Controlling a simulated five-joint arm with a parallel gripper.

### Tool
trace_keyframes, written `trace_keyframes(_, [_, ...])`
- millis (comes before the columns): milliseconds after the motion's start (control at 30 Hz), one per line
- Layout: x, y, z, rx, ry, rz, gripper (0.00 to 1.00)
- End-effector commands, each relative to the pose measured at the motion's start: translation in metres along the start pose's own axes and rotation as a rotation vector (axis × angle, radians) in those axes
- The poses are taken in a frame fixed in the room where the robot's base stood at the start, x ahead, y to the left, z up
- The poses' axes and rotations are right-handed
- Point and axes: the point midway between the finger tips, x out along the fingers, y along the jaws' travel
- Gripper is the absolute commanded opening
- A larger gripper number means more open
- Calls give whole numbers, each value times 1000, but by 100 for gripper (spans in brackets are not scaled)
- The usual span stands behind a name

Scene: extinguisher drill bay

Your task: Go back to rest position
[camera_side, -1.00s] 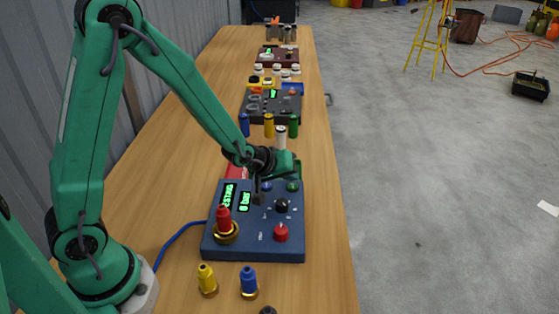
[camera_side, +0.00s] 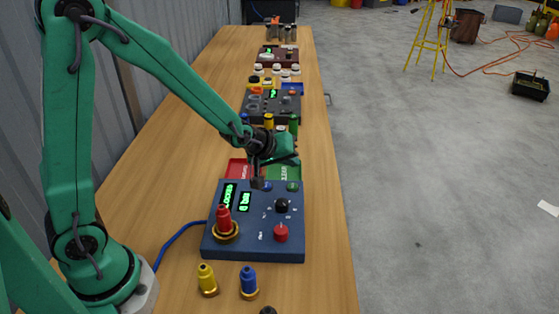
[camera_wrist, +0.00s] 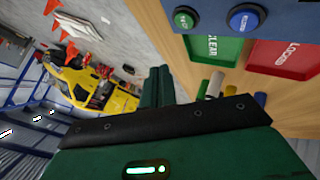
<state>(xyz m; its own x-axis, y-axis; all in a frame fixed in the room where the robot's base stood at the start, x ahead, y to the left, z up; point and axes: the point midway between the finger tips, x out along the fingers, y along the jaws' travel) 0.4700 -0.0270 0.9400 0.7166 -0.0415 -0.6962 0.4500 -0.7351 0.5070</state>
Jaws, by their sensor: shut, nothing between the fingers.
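My gripper (camera_side: 258,183) is shut and empty. It hangs above the far edge of the blue test panel (camera_side: 262,249), close to the panel's blue button (camera_side: 267,187); contact cannot be told. The wrist view shows my gripper from behind, with this blue button (camera_wrist: 245,19) and a green button (camera_wrist: 185,19) on the panel beyond. A red extinguisher-shaped piece (camera_side: 223,219) stands upright in a brass socket on the panel. The panel also has a black knob, a red knob and two green-lit displays.
A red tray (camera_wrist: 283,66) and a green tray (camera_wrist: 212,56) lie behind the panel. Yellow (camera_side: 206,276) and blue (camera_side: 248,280) pieces stand in front. Several coloured cylinders and other panels stand farther along the table. The right strip of the table (camera_side: 325,200) is clear.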

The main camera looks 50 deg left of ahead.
Motion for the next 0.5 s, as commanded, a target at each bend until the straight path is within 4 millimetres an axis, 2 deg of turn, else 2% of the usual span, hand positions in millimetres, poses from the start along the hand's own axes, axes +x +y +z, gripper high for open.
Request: trace_keyframes(500, [-3, 0, -1, 8, -2, -3, 0])
